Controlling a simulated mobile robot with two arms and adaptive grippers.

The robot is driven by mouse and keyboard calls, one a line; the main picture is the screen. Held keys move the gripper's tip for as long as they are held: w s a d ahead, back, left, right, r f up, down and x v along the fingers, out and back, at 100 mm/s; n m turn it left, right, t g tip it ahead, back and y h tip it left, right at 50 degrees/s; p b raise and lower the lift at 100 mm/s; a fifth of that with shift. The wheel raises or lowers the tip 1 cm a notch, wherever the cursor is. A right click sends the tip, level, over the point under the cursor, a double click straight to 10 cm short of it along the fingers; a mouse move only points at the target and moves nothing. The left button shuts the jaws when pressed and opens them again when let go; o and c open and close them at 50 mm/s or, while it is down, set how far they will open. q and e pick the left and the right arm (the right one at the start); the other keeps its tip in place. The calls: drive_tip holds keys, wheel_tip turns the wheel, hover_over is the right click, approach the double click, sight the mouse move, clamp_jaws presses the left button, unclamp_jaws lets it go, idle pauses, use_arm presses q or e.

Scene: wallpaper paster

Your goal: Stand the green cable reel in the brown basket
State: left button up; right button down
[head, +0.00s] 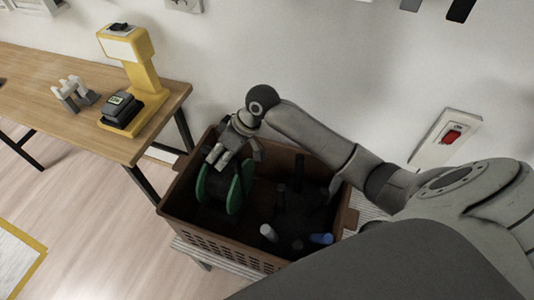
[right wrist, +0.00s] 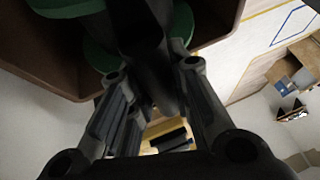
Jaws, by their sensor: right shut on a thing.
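The green cable reel (head: 235,190) has green flanges and a dark core. It is inside the brown basket (head: 222,246), at its left end, with its flanges upright. My right gripper (head: 222,158) reaches down over the basket's back left and is shut on the reel. In the right wrist view the reel's green flange (right wrist: 100,55) and dark core lie at the fingertips (right wrist: 150,65), with the basket wall (right wrist: 215,15) beside them. Whether the reel touches the basket floor is hidden. My left gripper is not in view.
Dark upright posts, a white-topped item (head: 268,232) and a blue item (head: 321,238) stand in the basket's middle and right. A wooden table (head: 60,95) at left holds a yellow stand (head: 146,75) and a black device (head: 120,108). A red wall switch (head: 451,136) is at right.

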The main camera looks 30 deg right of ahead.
sight(227, 178)
drive_tip(key=shift+f, duration=0.7)
wheel_tip(227, 178, down, 10)
drive_tip(key=shift+r, duration=0.1)
drive_tip(key=c, duration=1.3)
unclamp_jaws()
drive_tip(key=shift+s+f, duration=0.1)
drive_tip(key=shift+f, duration=0.15)
drive_tip(key=shift+d, duration=0.1)
drive_tip(key=shift+r, duration=0.1)
drive_tip(key=v, duration=1.2)
drive_tip(key=shift+d, duration=0.1)
